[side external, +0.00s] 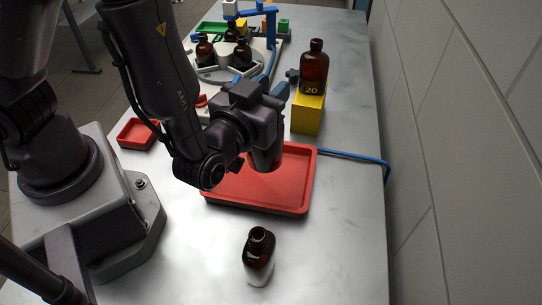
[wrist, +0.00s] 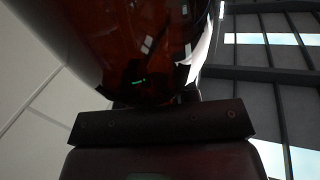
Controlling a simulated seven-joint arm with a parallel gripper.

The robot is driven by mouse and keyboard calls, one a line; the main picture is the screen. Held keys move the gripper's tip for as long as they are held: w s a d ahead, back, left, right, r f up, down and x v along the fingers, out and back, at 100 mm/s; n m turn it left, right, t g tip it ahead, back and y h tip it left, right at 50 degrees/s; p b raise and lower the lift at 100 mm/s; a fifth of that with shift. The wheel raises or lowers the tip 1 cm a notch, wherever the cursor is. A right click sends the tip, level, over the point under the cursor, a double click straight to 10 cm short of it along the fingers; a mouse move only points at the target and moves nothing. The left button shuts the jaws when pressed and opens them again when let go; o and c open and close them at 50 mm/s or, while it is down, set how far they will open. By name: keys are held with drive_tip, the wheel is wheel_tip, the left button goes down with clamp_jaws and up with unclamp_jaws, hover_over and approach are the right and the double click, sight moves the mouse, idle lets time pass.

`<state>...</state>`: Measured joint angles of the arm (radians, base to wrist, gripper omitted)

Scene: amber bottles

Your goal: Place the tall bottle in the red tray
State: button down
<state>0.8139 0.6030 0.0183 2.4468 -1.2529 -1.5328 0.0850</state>
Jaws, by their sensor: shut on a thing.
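The bottle (wrist: 135,45) fills the upper middle of the wrist view, very close. The red tray (side external: 297,209) lies flat on the table, empty where visible, partly covered by my arm.
Another amber bottle (side external: 259,257) with a white lower part stands in front of the tray. A small red box (side external: 138,134) is at left. Several bottles stand on a round grey rack (side external: 218,75) behind, near a blue frame (side external: 271,30). A blue cable (side external: 355,157) runs right; a wall borders the table.

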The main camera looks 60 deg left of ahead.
drive_tip(key=w+a+f+y, duration=0.1)
drive_tip(key=a+f, duration=0.3)
drive_tip(key=f, duration=0.5)
drive_tip(key=shift+w+f+n, duration=0.2)
drive_tip(key=shift+n, duration=0.1)
drive_tip(key=shift+f, duration=0.1)
drive_tip(key=c, duration=0.9)
unclamp_jaws()
drive_tip(key=shift+o, duration=0.2)
drive_tip(key=v, duration=1.2)
drive_tip(key=shift+r, duration=0.35)
